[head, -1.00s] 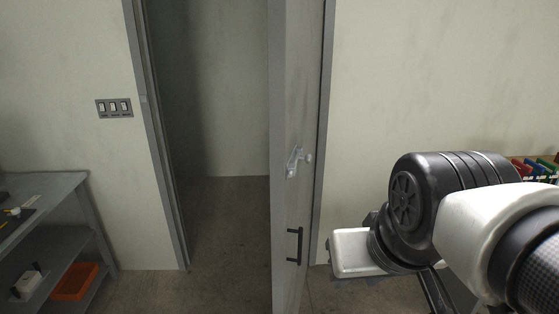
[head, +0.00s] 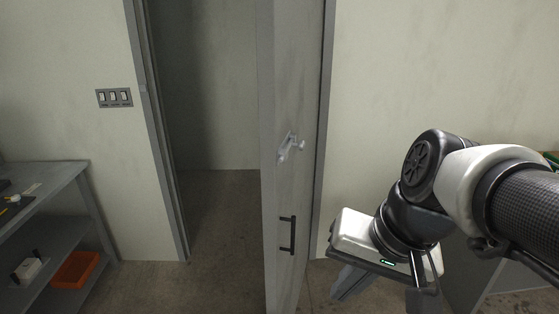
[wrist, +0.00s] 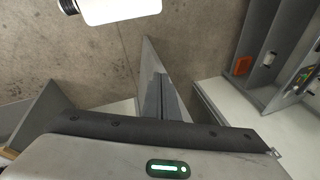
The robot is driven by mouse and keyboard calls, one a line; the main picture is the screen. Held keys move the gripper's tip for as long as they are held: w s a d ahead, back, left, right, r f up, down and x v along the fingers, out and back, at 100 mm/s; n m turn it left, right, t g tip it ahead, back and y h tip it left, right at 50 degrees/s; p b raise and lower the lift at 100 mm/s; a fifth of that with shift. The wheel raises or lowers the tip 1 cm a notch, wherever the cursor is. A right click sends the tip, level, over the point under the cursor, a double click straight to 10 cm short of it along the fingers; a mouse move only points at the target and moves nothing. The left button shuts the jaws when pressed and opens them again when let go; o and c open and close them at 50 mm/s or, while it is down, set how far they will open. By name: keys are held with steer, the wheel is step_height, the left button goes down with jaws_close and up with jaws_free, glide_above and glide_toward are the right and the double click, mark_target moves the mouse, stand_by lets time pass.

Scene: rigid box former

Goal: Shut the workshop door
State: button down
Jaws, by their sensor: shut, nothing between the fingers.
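The workshop door (head: 292,190) stands open, seen at a steep angle in the middle of the head view. Its hinge side appears to be at the right jamb, with the doorway open to its left. In the wrist view the door's panel (wrist: 152,75) shows beyond the hand; my fingertips are hidden there.
A grey shelf bench (head: 45,180) with an orange bin (head: 76,269) stands at the left; it also shows in the wrist view (wrist: 262,40). A light switch (head: 113,97) is on the wall. The floor in the doorway (head: 225,225) is clear.

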steer(key=w+a+f+m+y+b, duration=0.4)
steer(key=w+f+m+y+b, duration=0.6)
steer(key=f+m, duration=0.15)
steer(key=w+d+f+m+t+y+b, duration=0.1)
steer(key=w+d+f+m+t+b, duration=0.25)
steer(key=w+d+m, duration=0.25)
steer(key=w+d+f+m+t+b, duration=0.2)
steer(key=w+d+m+t+b, duration=0.1)
steer(key=w+d+m+t, duration=0.3)
steer(key=x, duration=1.3)
steer(key=shift+w+f+g+b, duration=0.2)
steer(key=shift+w+g+b, duration=0.15)
steer(key=shift+w+b, duration=0.15)
steer(key=shift+a, duration=0.2)
